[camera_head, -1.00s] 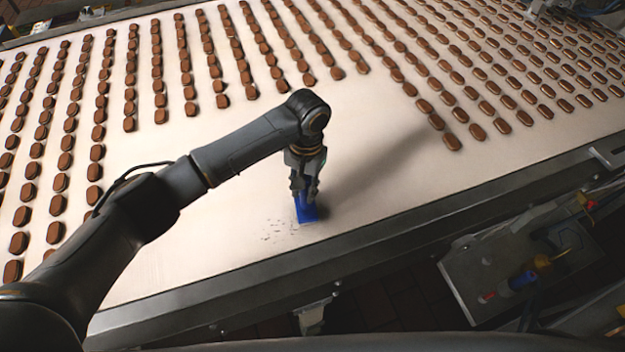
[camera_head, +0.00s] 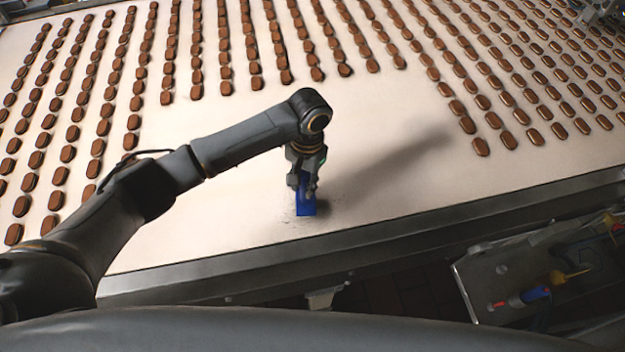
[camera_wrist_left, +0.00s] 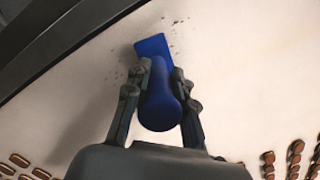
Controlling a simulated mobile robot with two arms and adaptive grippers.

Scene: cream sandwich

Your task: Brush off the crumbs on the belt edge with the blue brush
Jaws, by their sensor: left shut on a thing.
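My left gripper (camera_head: 305,183) is shut on the blue brush (camera_head: 305,208) and holds it down at the near edge of the white belt (camera_head: 400,195). In the left wrist view the gripper fingers (camera_wrist_left: 160,105) stand on both sides of the brush's rounded blue handle (camera_wrist_left: 158,105), with its flat blue head (camera_wrist_left: 153,47) beyond. Dark crumbs (camera_wrist_left: 176,21) lie on the belt beside the head and by the fingers. In the head view only a few faint crumbs (camera_head: 287,219) show around the brush; the arm and brush hide part of that area. My right gripper is not in view.
Several rows of brown cream sandwiches (camera_head: 225,88) lie on the belt behind and to both sides. The belt around the brush is clear of them. A dark metal rail (camera_head: 400,237) borders the near edge. A grey tray with tools (camera_head: 535,290) is below right.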

